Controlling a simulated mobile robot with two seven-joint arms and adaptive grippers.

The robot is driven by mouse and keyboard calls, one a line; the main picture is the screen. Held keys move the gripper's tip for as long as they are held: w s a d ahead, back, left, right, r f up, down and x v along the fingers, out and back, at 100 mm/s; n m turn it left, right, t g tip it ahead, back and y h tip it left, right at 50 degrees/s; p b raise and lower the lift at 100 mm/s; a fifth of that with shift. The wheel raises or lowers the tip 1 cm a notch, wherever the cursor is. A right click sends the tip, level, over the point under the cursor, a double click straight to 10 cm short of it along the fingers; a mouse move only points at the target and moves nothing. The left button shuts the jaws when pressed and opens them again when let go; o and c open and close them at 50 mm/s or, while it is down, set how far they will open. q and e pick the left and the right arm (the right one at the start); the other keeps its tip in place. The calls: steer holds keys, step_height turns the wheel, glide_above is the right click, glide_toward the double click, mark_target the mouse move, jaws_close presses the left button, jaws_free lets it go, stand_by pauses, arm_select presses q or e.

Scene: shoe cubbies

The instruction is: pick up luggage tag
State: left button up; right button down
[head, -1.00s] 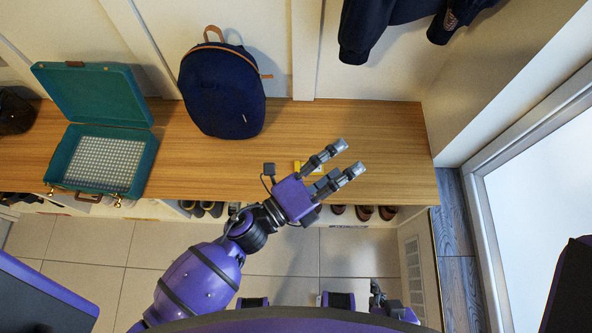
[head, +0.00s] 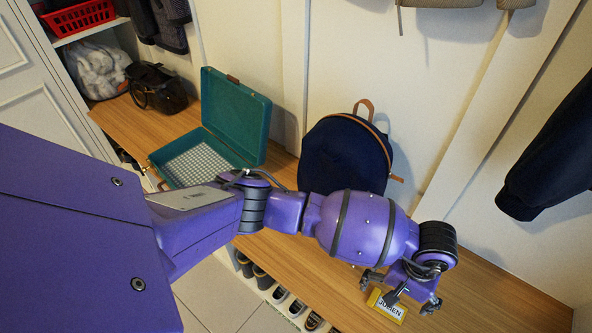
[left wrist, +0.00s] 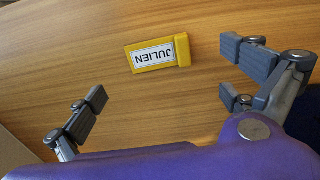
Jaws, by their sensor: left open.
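The luggage tag (head: 388,308) is yellow with a white name label and lies flat on the wooden bench, at the lower right of the head view. In the left wrist view the tag (left wrist: 158,54) shows whole, its label reading JULIEN upside down. My left gripper (head: 400,293) is over the tag, fingers spread and empty. In the left wrist view my left gripper (left wrist: 163,75) has its fingers on either side of the tag, apart from it. My right gripper is not in view.
The bench (head: 300,258) is clear around the tag. A navy backpack (head: 345,152) leans on the wall behind my left arm. An open green suitcase (head: 238,115) and a black bag (head: 157,88) stand farther left. Shoes (head: 297,308) sit in cubbies below. A dark garment (head: 552,155) hangs at right.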

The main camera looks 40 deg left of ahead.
arm_select(q)
step_height(320, 180, down, 6)
steer(key=shift+d+f+b, duration=0.1)
steer(key=shift+d+b, duration=0.05)
steer(key=shift+b, duration=0.35)
jaws_close()
stand_by(0.5)
